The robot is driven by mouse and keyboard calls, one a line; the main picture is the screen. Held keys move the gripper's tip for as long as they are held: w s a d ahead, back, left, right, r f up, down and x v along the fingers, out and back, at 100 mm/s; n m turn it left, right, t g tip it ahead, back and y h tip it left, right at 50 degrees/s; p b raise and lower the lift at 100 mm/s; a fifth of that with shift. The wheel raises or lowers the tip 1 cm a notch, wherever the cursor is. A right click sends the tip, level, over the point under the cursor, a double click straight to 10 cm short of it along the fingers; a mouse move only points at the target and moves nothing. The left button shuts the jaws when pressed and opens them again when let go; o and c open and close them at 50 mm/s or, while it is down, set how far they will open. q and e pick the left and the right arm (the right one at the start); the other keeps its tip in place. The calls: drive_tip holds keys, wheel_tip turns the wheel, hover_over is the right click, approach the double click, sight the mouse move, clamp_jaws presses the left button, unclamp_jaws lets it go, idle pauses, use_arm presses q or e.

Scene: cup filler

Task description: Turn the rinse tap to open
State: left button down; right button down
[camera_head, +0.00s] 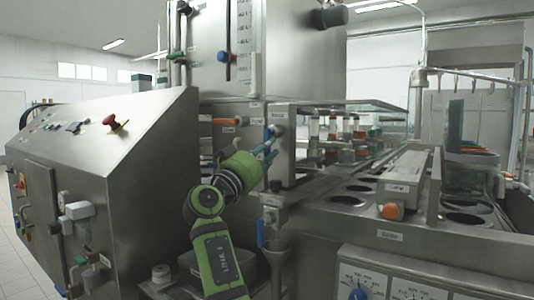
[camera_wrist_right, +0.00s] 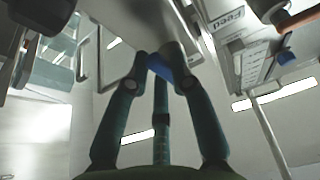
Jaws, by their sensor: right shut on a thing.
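A small tap with a blue handle (camera_head: 268,133) sits on the steel front of the machine, left of the glass-covered bay. My right gripper (camera_head: 270,144) reaches up to it from below left. In the right wrist view, the fingertips (camera_wrist_right: 159,62) are closed around the blue handle (camera_wrist_right: 158,69), which shows between them. The fingers hide much of the handle, and its turned position cannot be made out. My left gripper is in neither view.
A steel control cabinet (camera_head: 140,150) with a red knob (camera_head: 115,124) stands left of my arm. An orange handle (camera_head: 228,121) is close by. A second blue handle (camera_head: 260,233) and a funnel (camera_head: 277,252) are below. A bench with round openings (camera_head: 349,200) extends right.

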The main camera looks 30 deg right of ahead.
idle(0.3)
drive_tip(key=c, duration=1.1)
unclamp_jaws()
drive_tip(key=shift+o, duration=0.2)
drive_tip(key=v, duration=1.2)
drive_tip(key=shift+f, duration=0.1)
